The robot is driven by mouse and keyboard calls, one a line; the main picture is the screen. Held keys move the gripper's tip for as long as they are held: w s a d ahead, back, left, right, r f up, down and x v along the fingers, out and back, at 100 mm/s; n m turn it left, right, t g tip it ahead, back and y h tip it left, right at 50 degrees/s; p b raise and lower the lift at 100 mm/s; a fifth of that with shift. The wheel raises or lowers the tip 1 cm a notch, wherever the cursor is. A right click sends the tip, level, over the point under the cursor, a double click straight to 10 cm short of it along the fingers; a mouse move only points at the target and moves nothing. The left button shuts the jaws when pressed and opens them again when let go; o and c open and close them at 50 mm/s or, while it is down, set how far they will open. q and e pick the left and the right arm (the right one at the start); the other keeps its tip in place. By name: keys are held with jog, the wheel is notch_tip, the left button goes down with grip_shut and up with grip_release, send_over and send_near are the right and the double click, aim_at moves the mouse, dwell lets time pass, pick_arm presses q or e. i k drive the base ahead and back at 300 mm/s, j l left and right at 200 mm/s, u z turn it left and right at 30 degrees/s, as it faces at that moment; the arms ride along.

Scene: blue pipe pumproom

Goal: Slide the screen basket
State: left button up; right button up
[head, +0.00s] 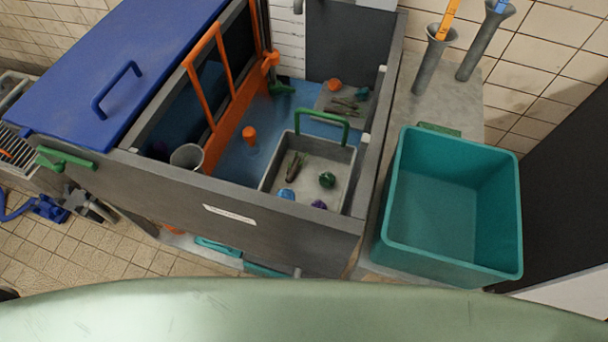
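The screen basket (265,178) appears to be the grey tray with a green handle (322,125), inside the grey tank (240,218) at its right side. It holds a few brown sticks (295,166), a green ball (327,180), a blue item (287,194) and a purple item (319,204). The basket sits beside the tank's right wall, with blue water (232,159) to its left. Neither of my grippers shows in the head view.
An empty teal bin (440,210) stands right of the tank on a grey ledge. Behind it are two grey funnel holders (432,62). A blue lid (105,65) covers the tank's left part. An orange frame (222,85) crosses the tank. More debris (345,102) lies behind the basket.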

aim_at(324, 155)
jog(key=k+l+u, duration=0.2)
jog(key=u, duration=0.15)
jog(key=k+l+u, duration=0.1)
jog(key=u, duration=0.3)
jog(key=k+u, duration=0.35)
